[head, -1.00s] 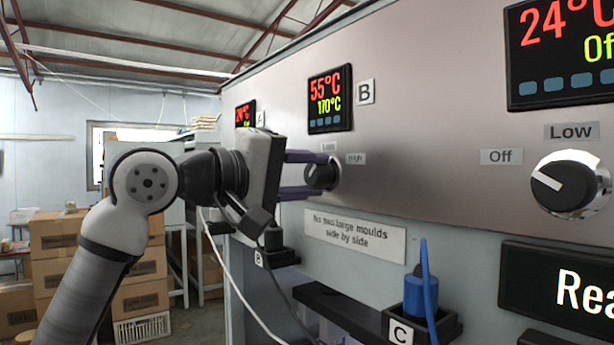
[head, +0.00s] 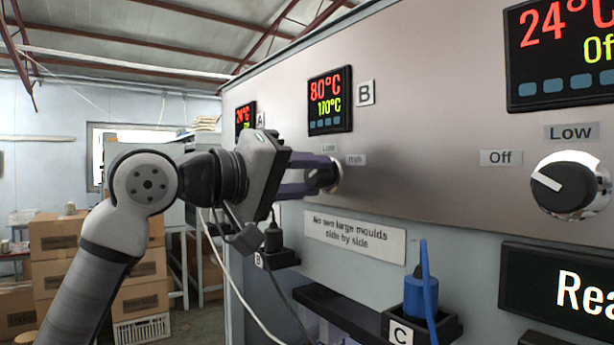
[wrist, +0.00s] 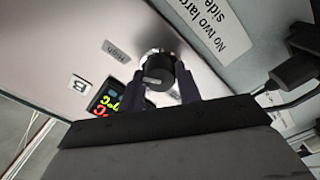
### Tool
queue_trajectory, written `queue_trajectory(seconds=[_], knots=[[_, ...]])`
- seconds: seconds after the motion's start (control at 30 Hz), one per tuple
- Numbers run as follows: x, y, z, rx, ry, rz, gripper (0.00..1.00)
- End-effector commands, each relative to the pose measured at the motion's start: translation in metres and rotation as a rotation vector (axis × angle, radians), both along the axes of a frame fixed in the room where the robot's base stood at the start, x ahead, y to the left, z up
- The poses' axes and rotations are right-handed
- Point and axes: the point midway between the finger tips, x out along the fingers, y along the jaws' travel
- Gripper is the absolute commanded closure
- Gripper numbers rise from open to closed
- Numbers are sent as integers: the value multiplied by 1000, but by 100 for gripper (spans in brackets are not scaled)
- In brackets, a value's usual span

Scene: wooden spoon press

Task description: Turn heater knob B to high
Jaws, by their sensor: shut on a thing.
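Heater knob B (head: 325,178) is a dark round knob on the steel panel, below the display marked B (head: 331,99). The display reads 80°C in red and 170°C in yellow. My gripper (head: 317,177) is shut on the knob, its purple fingers on either side and its body rolled. In the wrist view the knob (wrist: 159,72) sits between the fingertips, with a pale pointer mark towards the left. The High label (wrist: 117,50) lies up and left of it there. In the head view the High label (head: 355,160) is right of the knob; the fingers partly hide the knob.
Another knob (head: 565,188) with Off and Low labels is at the right. A notice plate (head: 354,236) is below knob B. Plugs with cables, including a blue one (head: 421,290), stand on small shelves lower down. Boxes (head: 60,260) are stacked at the left.

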Motion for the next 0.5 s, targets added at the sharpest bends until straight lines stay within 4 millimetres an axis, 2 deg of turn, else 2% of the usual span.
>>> queue_trajectory(seconds=[0.07,0.1,0.27,0.5], knots=[[0,0,0,2,-1,1,89],[0,0,0,2,-1,1,65],[0,0,0,1,0,1,45],[0,0,0,0,0,1,45]])
